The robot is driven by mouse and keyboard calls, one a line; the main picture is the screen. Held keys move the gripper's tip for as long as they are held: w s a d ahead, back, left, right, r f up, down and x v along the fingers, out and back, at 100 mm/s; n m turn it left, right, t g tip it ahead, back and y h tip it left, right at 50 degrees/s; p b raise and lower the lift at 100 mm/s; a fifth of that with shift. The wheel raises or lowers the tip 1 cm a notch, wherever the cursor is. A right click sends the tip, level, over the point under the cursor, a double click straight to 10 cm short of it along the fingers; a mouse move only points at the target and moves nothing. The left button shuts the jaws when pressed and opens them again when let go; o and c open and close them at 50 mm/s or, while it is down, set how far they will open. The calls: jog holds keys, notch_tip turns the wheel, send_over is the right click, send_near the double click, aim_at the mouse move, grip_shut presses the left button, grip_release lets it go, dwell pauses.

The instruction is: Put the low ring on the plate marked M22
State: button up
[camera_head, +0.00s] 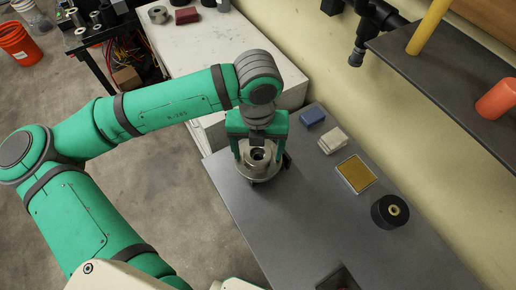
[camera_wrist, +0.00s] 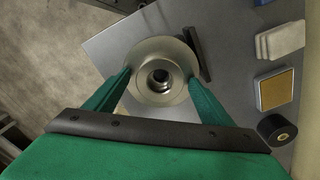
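My gripper (camera_head: 259,155) points down at the far left part of the grey bench top, its fingers wide apart. In the wrist view my gripper (camera_wrist: 160,76) has one finger on each side of a round steel piece. This piece has a wide pale disc (camera_wrist: 147,93) and a raised centre with a dark bore; the disc also shows in the head view (camera_head: 258,175). A gap seems to show between the fingers and the raised centre. I cannot tell whether the disc and centre are separate pieces. No M22 marking is readable.
A dark bar (camera_wrist: 197,52) lies close beside the disc. To the right on the bench are a blue block (camera_head: 312,118), pale blocks (camera_head: 332,140), a yellow-topped tray (camera_head: 356,174) and a black cylinder (camera_head: 385,216). A dark shelf (camera_head: 440,75) overhangs at right. The bench's middle is clear.

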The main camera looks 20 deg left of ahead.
aim_at(259, 153)
jog(key=shift+w, duration=0.1)
notch_tip(259, 153, up, 12)
jog(key=shift+r, duration=0.15)
dwell(0.6)
jog(key=shift+d, duration=0.1)
